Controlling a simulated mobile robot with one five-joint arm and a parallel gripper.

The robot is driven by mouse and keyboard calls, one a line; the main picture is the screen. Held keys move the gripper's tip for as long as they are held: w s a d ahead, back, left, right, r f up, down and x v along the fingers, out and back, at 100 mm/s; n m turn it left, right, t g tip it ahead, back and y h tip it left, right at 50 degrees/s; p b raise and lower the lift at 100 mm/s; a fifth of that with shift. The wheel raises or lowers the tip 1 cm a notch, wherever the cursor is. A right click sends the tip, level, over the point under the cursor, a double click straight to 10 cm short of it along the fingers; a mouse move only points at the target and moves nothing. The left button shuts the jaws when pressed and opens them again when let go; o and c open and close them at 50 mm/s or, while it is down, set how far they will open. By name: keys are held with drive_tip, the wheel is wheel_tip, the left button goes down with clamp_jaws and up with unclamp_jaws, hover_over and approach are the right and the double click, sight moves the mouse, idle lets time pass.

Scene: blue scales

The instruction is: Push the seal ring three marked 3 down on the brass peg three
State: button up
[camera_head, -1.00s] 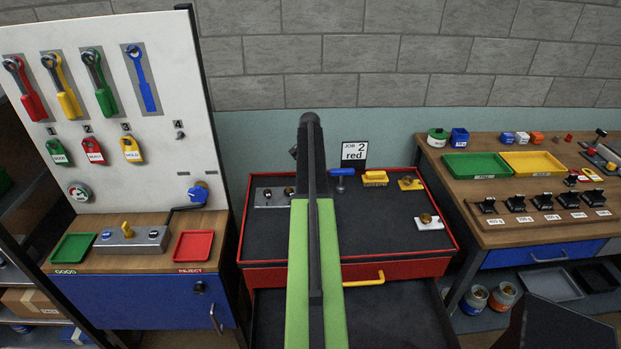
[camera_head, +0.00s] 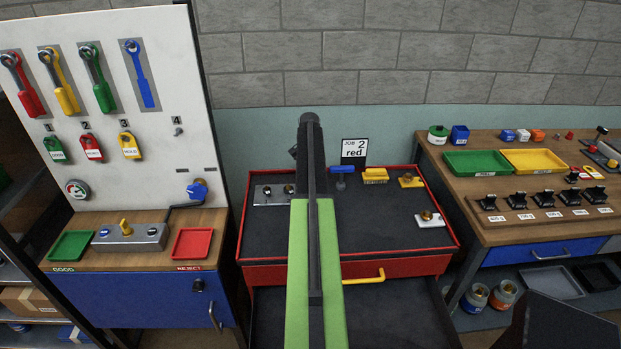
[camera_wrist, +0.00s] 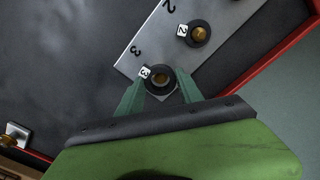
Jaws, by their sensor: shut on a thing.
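In the wrist view, the dark seal ring three (camera_wrist: 174,77) with its white tag marked 3 is around the brass peg three (camera_wrist: 159,82) at the end of a grey plate (camera_wrist: 172,40). The plate has a stamped 3 beside this peg. My gripper (camera_wrist: 161,92) has its two green fingers on either side of the ring, shut on it. How far down the peg the ring sits cannot be told from above. In the head view the plate (camera_head: 262,202) lies at the left of the red-rimmed bench top; my arm hides the gripper and peg three.
Ring two (camera_wrist: 197,32), tagged 2, is around its own brass peg on the same plate. The front middle is clear.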

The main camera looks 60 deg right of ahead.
drive_tip(key=shift+f+b, duration=1.5)
drive_tip(key=shift+f, duration=0.05)
drive_tip(key=o, duration=1.4)
drive_tip(key=shift+r, duration=0.2)
wheel_tip(320, 180, up, 17)
drive_tip(key=p, duration=1.7)
drive_tip(key=shift+p, duration=0.3)
